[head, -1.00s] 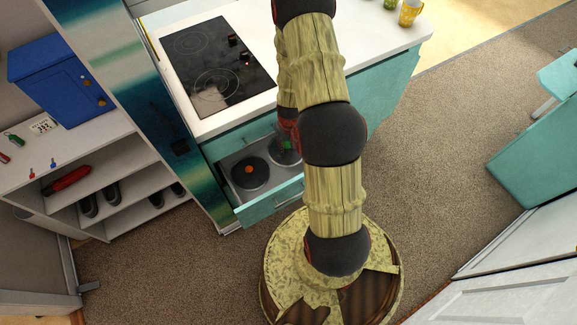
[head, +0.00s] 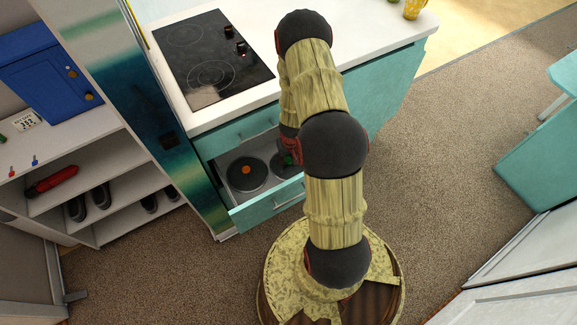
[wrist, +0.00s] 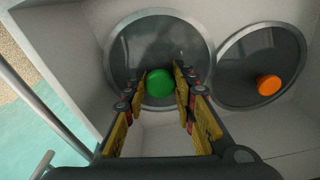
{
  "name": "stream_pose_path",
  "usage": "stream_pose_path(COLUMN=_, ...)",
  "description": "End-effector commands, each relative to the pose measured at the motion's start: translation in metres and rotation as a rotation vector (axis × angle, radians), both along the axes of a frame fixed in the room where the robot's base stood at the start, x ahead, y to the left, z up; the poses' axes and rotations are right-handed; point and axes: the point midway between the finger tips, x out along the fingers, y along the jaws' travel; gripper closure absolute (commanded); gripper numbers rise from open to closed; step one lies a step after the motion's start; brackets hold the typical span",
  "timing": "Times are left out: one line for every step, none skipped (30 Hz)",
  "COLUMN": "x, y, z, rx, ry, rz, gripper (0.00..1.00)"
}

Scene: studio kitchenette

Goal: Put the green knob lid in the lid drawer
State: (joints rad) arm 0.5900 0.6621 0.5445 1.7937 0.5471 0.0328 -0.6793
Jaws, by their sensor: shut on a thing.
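The green knob lid is a dark glass disc with a grey rim (wrist: 130,60) and a round green knob (wrist: 160,86). In the wrist view it is inside the open lid drawer (wrist: 285,137), left of the orange knob lid. My gripper (wrist: 161,84) has its two fingers on either side of the green knob and is shut on it. I cannot tell whether the lid rests fully on the drawer floor. In the head view my arm hides part of this lid, and only its left side (head: 279,168) and some green show. The drawer front (head: 268,207) is pulled out.
The orange knob lid (wrist: 262,60) lies in the same drawer, close beside the green one; it also shows in the head view (head: 246,186). The cooktop (head: 210,60) and counter (head: 365,45) are above the drawer. A shelf unit (head: 110,170) stands left. Carpet on the right is clear.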

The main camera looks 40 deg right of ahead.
Motion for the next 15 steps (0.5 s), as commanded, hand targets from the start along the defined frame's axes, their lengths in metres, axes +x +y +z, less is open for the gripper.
stream_pose_path(x=-0.001, y=0.000, z=-0.009, rx=0.001, ry=0.001, rz=-0.001, gripper=1.00)
stream_pose_path(x=-0.001, y=0.001, z=-0.013, rx=0.001, ry=0.002, rz=-0.001, gripper=1.00)
stream_pose_path(x=-0.001, y=0.001, z=-0.020, rx=0.001, ry=0.002, rz=0.001, gripper=1.00)
stream_pose_path(x=-0.001, y=0.000, z=-0.024, rx=0.000, ry=0.001, rz=0.001, gripper=1.00)
stream_pose_path(x=-0.001, y=0.001, z=-0.028, rx=0.001, ry=0.002, rz=0.000, gripper=1.00)
stream_pose_path(x=-0.001, y=0.001, z=-0.033, rx=0.001, ry=0.002, rz=-0.001, gripper=1.00)
stream_pose_path(x=-0.001, y=0.001, z=-0.034, rx=0.001, ry=0.002, rz=0.000, gripper=1.00)
stream_pose_path(x=-0.001, y=0.000, z=-0.035, rx=0.000, ry=0.001, rz=0.000, gripper=1.00)
stream_pose_path(x=0.000, y=0.000, z=-0.035, rx=0.000, ry=0.001, rz=0.001, gripper=1.00)
stream_pose_path(x=0.000, y=0.000, z=-0.034, rx=0.000, ry=0.000, rz=0.001, gripper=1.00)
stream_pose_path(x=0.000, y=0.000, z=-0.033, rx=0.000, ry=0.000, rz=0.001, gripper=1.00)
stream_pose_path(x=0.000, y=0.000, z=-0.033, rx=0.000, ry=0.000, rz=0.001, gripper=1.00)
stream_pose_path(x=0.000, y=0.000, z=-0.033, rx=0.000, ry=0.000, rz=0.001, gripper=1.00)
stream_pose_path(x=0.000, y=0.000, z=-0.033, rx=0.000, ry=0.001, rz=0.001, gripper=1.00)
stream_pose_path(x=0.000, y=0.000, z=-0.033, rx=0.000, ry=0.001, rz=0.001, gripper=1.00)
